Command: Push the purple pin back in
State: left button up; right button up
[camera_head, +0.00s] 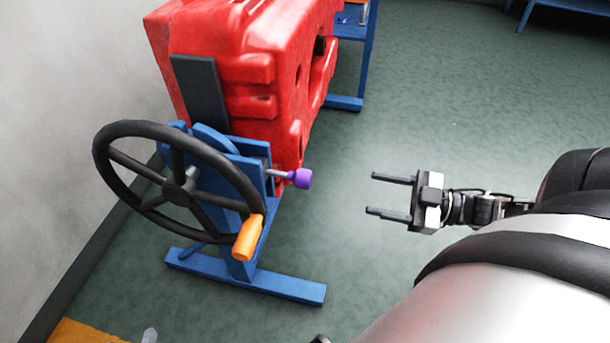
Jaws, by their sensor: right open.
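The purple pin (300,178) sticks out to the right from the blue stand (236,262). A length of its grey metal shaft shows between the purple knob and the stand. My right gripper (369,193) is to the right of the pin, with its two fingers pointing left toward it. It is open and empty, with a clear gap between its fingertips and the knob. My left gripper is not clearly in view.
A black handwheel (178,187) with an orange handle (247,237) is mounted on the stand's left. A red tank (262,60) stands behind. A blue frame (345,103) is beyond it. Green floor (430,100) is clear on the right. A grey wall (60,90) is at left.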

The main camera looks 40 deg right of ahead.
aim_at(311, 180)
jog(key=b+x, duration=0.1)
jog(key=x, duration=0.3)
jog(key=b+x, duration=0.1)
jog(key=x, duration=0.4)
jog(key=b+x, duration=0.1)
jog(key=x, duration=0.4)
jog(key=shift+a+r, duration=0.1)
jog(key=shift+r, duration=0.2)
jog(key=shift+w+a+b, duration=0.35)
jog(key=shift+w+a, duration=0.15)
jog(key=shift+w, duration=0.05)
pick_arm(q)
notch_tip(311, 180, down, 7)
jog(key=d+g, duration=0.1)
jog(key=shift+w+d+r, duration=0.15)
jog(key=shift+w+d, duration=0.15)
jog(key=shift+d, duration=0.1)
jog(key=shift+w, duration=0.1)
pick_arm(e)
jog(key=shift+c, duration=0.3)
